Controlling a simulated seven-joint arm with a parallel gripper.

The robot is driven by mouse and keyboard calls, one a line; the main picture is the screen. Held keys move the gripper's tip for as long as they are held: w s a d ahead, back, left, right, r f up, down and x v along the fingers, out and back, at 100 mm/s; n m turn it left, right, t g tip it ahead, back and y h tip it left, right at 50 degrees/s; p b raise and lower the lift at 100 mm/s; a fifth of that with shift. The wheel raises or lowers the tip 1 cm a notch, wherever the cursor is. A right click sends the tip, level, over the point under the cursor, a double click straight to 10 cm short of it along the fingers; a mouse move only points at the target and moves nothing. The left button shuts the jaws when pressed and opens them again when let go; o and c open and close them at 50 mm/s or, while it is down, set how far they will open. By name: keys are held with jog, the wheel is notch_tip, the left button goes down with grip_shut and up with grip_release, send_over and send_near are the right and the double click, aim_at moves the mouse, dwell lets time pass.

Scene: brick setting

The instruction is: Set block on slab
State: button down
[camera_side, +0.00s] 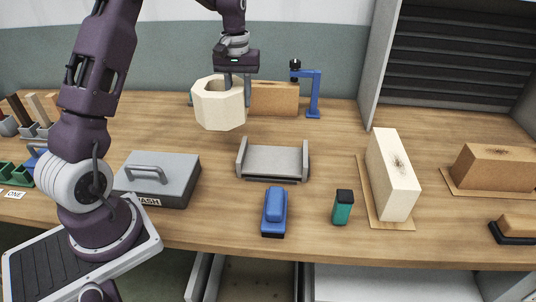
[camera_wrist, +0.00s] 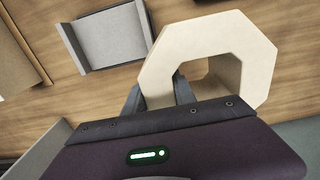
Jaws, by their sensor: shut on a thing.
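A cream octagonal hollow block (camera_side: 211,108) hangs above the back middle of the table in the side view. My gripper (camera_side: 237,85) is shut on its wall, with one finger inside the hole and the other outside. The wrist view also shows the block (camera_wrist: 248,60) and my gripper's fingers (camera_wrist: 158,92). A grey slab-like cradle (camera_side: 272,161) with two upright ends lies on the table, in front of and to the right of the block. The cradle's bare floor also shows in the wrist view (camera_wrist: 110,38). Block and cradle are apart.
A brown brick (camera_side: 275,98) and blue clamp (camera_side: 311,92) stand behind. A pale block (camera_side: 391,175) and another brown brick (camera_side: 495,168) stand on thin boards at right. A grey lidded box (camera_side: 172,181), blue tool (camera_side: 273,211) and green item (camera_side: 343,208) surround the cradle.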

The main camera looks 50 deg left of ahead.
jog(key=w+d+r, duration=0.1)
jog(key=w+d, duration=0.2)
jog(key=d, duration=0.5)
jog(key=w+d+r, duration=0.1)
jog(key=w+d, duration=0.2)
jog(key=d, duration=0.4)
jog(key=f, duration=1)
jog(key=shift+d+f, duration=0.1)
jog(key=shift+d, duration=0.25)
jog(key=shift+f, duration=0.15)
jog(key=c, duration=1)
grip_release()
